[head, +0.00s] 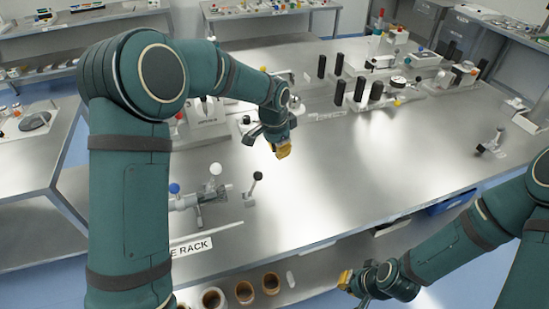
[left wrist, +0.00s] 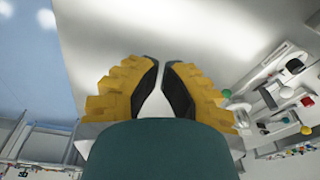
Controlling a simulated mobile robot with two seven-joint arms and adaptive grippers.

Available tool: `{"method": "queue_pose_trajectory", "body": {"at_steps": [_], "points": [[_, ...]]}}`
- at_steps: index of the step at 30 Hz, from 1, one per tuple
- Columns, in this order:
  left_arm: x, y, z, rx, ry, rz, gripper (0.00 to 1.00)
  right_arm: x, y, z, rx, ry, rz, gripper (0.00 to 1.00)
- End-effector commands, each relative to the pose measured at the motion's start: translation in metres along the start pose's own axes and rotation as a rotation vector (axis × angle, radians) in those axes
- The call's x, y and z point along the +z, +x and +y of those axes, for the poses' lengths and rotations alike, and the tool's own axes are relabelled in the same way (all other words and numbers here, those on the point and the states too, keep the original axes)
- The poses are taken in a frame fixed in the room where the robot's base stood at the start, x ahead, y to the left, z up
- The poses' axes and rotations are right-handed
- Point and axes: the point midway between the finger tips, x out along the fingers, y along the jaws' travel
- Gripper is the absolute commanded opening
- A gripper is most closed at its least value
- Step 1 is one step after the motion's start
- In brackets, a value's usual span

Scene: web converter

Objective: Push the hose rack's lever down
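The hose rack (head: 205,197) is on the near left part of the steel table, behind a label ending in "E RACK" (head: 191,247). A short lever with a dark knob (head: 257,176) stands up at its right end, leaning slightly right. A white ball knob (head: 215,169) and a blue ball knob (head: 174,188) are also on the rack. My left arm hides part of its left side. My left gripper (head: 283,151) is above the table, up and right of the lever and apart from it. Its yellow fingertips nearly meet in the left wrist view (left wrist: 161,66), with nothing between them. My right gripper (head: 345,280) is low at the table's front.
Several dark upright posts (head: 340,93) and instruments stand at the back of the table. Small brown round cups (head: 245,292) sit on a lower shelf in front. The table right of the lever is clear. A small metal fixture (head: 490,143) stands at the right.

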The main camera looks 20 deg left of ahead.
Motion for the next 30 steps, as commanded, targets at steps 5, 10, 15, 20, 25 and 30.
{"method": "queue_pose_trajectory", "body": {"at_steps": [5, 10, 15, 20, 25, 30], "points": [[0.001, 0.032, 0.001, 0.003, 0.001, -0.005, 0.0, 0.0, -0.001, 0.0, 0.0, 0.0, 0.0, 0.0], [0.001, 0.064, 0.001, 0.002, 0.001, -0.004, 0.0, 0.0, -0.001, 0.0, 0.0, 0.0, 0.0, 0.0], [0.001, 0.093, 0.001, 0.002, 0.0, -0.003, 0.0, 0.0, -0.002, -0.001, 0.0, 0.0, 0.0, 0.0], [0.022, 0.08, 0.0, 0.0, -0.001, 0.0, 0.0, -0.001, -0.007, -0.002, -0.001, 0.0, 0.0, 0.0], [0.035, 0.076, 0.0, 0.0, -0.001, 0.0, 0.0, -0.001, -0.01, -0.003, -0.002, 0.0, 0.0, 0.0], [0.038, 0.076, 0.0, 0.0, 0.0, 0.0, 0.0, -0.001, -0.01, -0.003, -0.002, 0.0, 0.0, 0.0]]}}
